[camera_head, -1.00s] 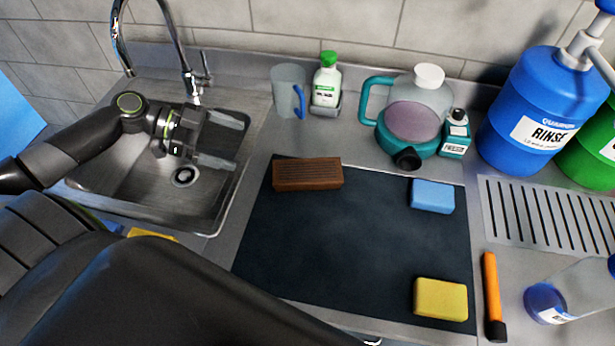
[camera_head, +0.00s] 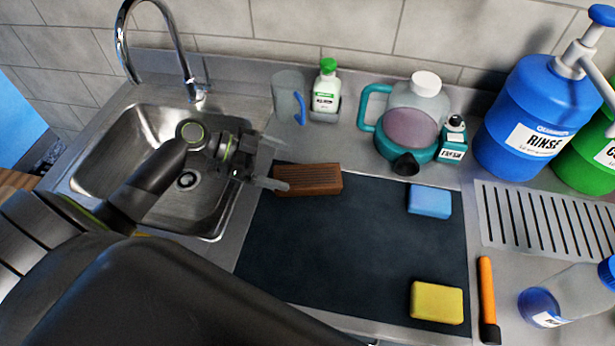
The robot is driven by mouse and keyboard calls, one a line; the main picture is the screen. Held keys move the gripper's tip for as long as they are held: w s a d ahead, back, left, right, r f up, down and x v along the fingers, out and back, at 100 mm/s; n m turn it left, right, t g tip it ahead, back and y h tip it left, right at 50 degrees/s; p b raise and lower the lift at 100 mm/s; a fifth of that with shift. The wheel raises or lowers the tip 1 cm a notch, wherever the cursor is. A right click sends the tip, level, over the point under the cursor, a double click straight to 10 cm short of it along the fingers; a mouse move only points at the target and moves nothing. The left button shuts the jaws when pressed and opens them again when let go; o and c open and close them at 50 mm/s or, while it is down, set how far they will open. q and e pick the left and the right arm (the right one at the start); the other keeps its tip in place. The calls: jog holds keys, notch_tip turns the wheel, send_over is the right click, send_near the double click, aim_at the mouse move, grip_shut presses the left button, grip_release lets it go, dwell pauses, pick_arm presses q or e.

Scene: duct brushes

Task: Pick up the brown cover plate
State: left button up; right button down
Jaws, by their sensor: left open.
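The brown cover plate (camera_head: 309,180) is a brown block with dark slots along its top. It sits at the back left of the dark mat (camera_head: 330,250). My left gripper (camera_head: 279,164) is open at the plate's left end, its two fingers pointing right. The nearer finger overlaps the plate's left edge in this view; I cannot tell whether they touch. Nothing is between the fingers that I can make out. My right gripper is not in view.
A blue sponge (camera_head: 429,200) and a yellow sponge (camera_head: 436,302) lie on the mat's right side. Behind it stand a cup (camera_head: 288,93), a green-capped bottle (camera_head: 326,92) and a teal-handled jug (camera_head: 411,120). The sink (camera_head: 150,130) is at left. The mat's middle is clear.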

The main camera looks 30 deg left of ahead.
aim_at(309, 176)
pick_arm(q)
jog(key=shift+w+d+f+p, duration=0.1)
jog(key=shift+d+f+p, duration=0.05)
jog(key=shift+d+p, duration=0.2)
jog(key=p+x, duration=0.1)
jog(key=x, duration=0.3)
jog(key=shift+s+f+p, duration=0.2)
jog(key=shift+s+p, duration=0.05)
jog(key=shift+p, duration=0.1)
jog(key=shift+w+d+f, duration=0.1)
jog(key=shift+d+f, duration=0.05)
jog(key=shift+f, duration=0.15)
jog(key=shift+r, duration=0.1)
jog(key=c, duration=1.2)
